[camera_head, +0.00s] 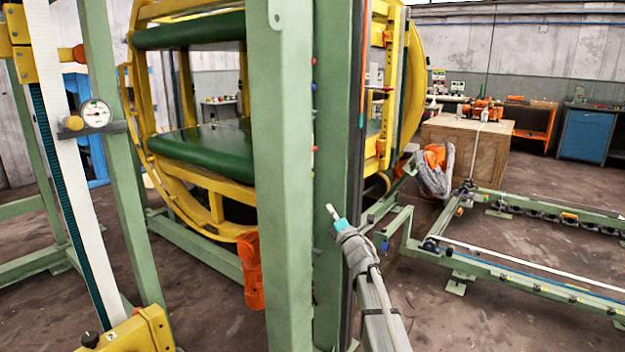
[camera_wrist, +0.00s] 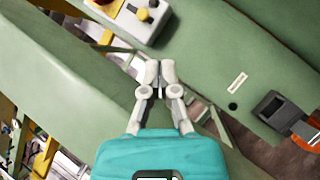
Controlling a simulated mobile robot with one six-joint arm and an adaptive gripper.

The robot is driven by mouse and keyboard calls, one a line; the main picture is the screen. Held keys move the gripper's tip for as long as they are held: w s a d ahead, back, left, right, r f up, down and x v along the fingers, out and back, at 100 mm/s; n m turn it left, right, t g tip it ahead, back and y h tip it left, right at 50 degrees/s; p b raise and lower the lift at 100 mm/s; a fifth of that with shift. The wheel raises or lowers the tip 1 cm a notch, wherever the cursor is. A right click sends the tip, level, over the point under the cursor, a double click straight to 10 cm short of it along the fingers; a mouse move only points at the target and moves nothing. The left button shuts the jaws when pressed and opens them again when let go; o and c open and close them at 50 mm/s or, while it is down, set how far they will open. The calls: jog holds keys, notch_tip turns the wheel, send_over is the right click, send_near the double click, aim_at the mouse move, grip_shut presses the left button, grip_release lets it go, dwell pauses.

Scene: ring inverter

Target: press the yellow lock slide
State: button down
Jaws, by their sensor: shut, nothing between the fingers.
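I cannot make out for certain which part is the yellow lock slide. My gripper (camera_head: 332,212) is in front of a green post (camera_head: 284,200) in the head view. In the wrist view my gripper (camera_wrist: 160,72) shows with its two grey fingers together and nothing between them. Ahead of it, at the top, is a pale control box (camera_wrist: 138,24) with a small yellow knob (camera_wrist: 145,15) and a yellow and red button (camera_wrist: 103,3) cut by the frame edge. The fingertips appear apart from the box.
A dark fitting (camera_wrist: 277,108) with an orange part sits on the green beam at right. The large yellow ring (camera_head: 215,185) with green platens stands behind the post. A roller conveyor (camera_head: 530,265) is at right. A wooden crate (camera_head: 465,150) stands behind. Bare floor shows front right.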

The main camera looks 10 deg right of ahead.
jog(key=shift+a+r+n+g+y, duration=0.2)
jog(key=shift+r+n+y, duration=0.15)
jog(key=shift+n+y, duration=0.3)
jog(key=shift+a+r+n+g+y, duration=0.15)
jog(key=shift+r+n+y, duration=0.2)
jog(key=shift+n+y, duration=0.25)
jog(key=shift+r+p, duration=0.1)
jog(key=shift+p, duration=0.2)
jog(key=p+x, duration=0.4)
jog(key=x, duration=0.6)
jog(key=shift+p, duration=0.35)
jog(key=shift+h, duration=0.25)
jog(key=shift+r+p, duration=1.8)
jog(key=shift+p, duration=0.05)
jog(key=shift+s+d+f, duration=0.1)
